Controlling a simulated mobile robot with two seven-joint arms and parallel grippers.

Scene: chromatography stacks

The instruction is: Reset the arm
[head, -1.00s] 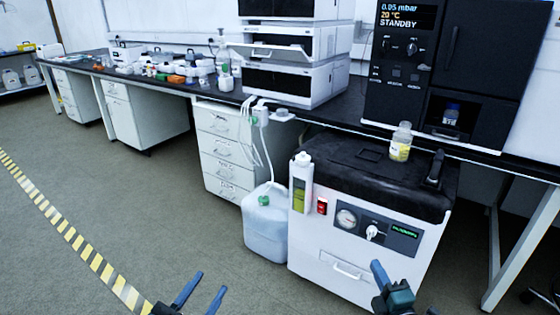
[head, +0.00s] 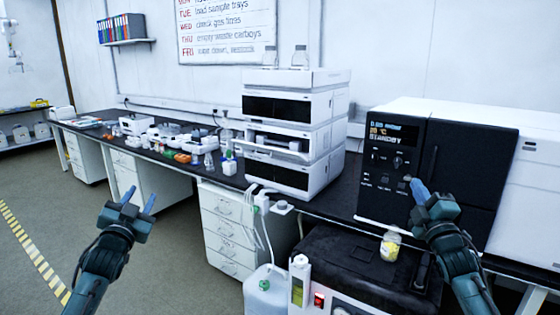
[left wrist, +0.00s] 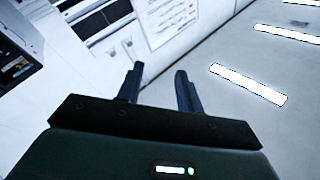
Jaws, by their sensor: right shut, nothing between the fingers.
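My left gripper (head: 139,201) is raised at the left in the head view, above the floor and in front of the bench. Its fingers are apart with nothing between them, and the left wrist view (left wrist: 160,88) also shows them apart and empty. My right gripper (head: 416,187) is raised at the right in the head view, in front of the black oven-like unit (head: 380,205). Its fingers are together and it holds nothing. Both arms come up from the bottom of the head view.
A white chromatography stack (head: 326,150) stands on the black bench. A yellow-labelled bottle (head: 390,246) stands on the black-topped pump unit (head: 340,262). A white carboy (head: 266,294) is beside it. Small labware sits along the left bench. The floor (head: 150,270) at left is clear.

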